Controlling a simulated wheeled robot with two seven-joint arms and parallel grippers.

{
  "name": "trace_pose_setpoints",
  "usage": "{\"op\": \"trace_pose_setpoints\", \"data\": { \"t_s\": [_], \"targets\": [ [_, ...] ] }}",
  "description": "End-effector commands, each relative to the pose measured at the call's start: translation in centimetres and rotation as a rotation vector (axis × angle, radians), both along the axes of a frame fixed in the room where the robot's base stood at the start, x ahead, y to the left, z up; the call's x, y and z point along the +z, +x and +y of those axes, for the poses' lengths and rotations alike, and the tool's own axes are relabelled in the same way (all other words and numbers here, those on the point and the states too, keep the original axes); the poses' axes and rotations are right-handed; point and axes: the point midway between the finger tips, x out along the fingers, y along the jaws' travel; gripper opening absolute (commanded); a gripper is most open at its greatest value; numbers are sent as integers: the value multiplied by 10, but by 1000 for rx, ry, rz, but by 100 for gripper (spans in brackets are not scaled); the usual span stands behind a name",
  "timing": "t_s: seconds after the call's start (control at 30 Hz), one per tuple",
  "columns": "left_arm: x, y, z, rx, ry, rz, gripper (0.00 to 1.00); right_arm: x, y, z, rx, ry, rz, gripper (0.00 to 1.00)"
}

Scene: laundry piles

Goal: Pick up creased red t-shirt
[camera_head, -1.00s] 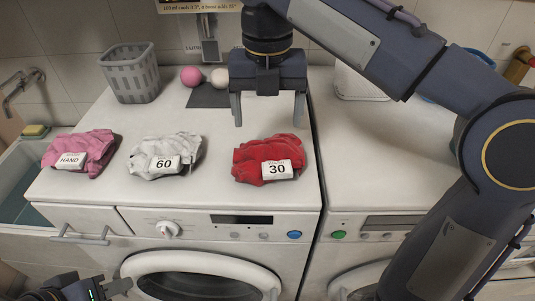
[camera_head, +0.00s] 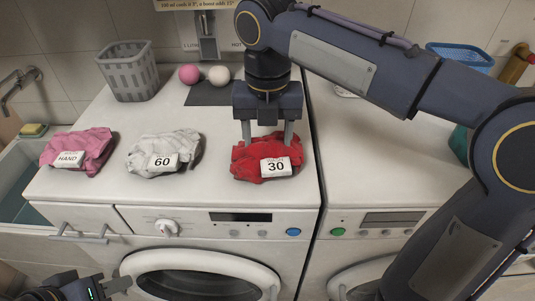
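The creased red t-shirt (camera_head: 256,160) lies bunched on top of the left washing machine, with a white label marked 30 (camera_head: 276,167) at its front. My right gripper (camera_head: 268,142) points down directly over the red t-shirt. Its two fingers are spread, and their tips are at the back of the cloth; whether they touch it I cannot tell. My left gripper (camera_head: 112,288) is low at the bottom left, in front of the machine and away from the t-shirt. Only part of it shows, and its opening is unclear.
A white garment (camera_head: 160,149) labelled 60 and a pink garment (camera_head: 80,148) labelled HAND lie to the left. A grey basket (camera_head: 128,75), a pink ball (camera_head: 188,74) and a white ball (camera_head: 219,75) stand behind. A blue basket (camera_head: 460,58) is at the back right.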

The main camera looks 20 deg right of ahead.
Motion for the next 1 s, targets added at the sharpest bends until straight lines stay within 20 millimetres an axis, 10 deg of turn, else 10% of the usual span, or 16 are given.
{"op": "trace_pose_setpoints", "data": {
  "t_s": [0.2, 0.57, 1.0],
  "targets": [
    [0, 0, 0, 0, 0, 0, 36, 0, 0, 0, 0, 0, 0, 15],
    [1, 0, 0, 0, 0, 0, 36, 5, 0, 0, 1, 1, -1, 15],
    [8, 0, 0, 0, 0, 0, 36, 73, -5, 36, 9, 3, -1, 15]
  ]
}}
